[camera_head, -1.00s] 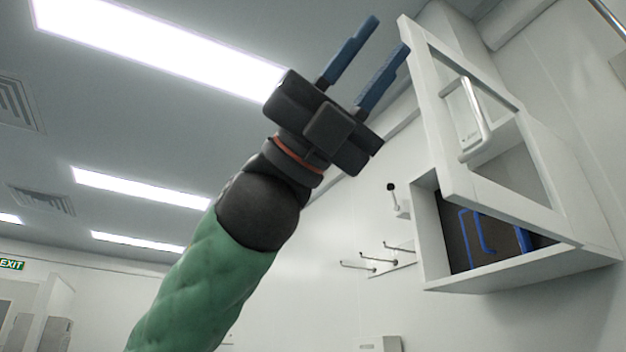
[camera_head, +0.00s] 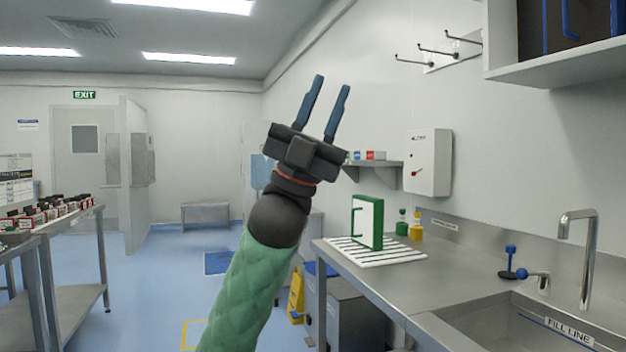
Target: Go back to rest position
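My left gripper (camera_head: 328,107) is raised in the middle of the head view, at the end of its green-sleeved arm. Its two blue fingers point up and stand apart, with nothing between them. It is in front of the far wall and touches nothing that I can see. My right gripper is not in view.
A steel counter (camera_head: 390,282) with a sink (camera_head: 530,335) and tap (camera_head: 578,250) is at the right. A green-framed white board (camera_head: 367,222) stands on a white rack. A wall cabinet (camera_head: 560,68) is at upper right. A loaded table (camera_head: 70,235) stands left; blue floor lies between.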

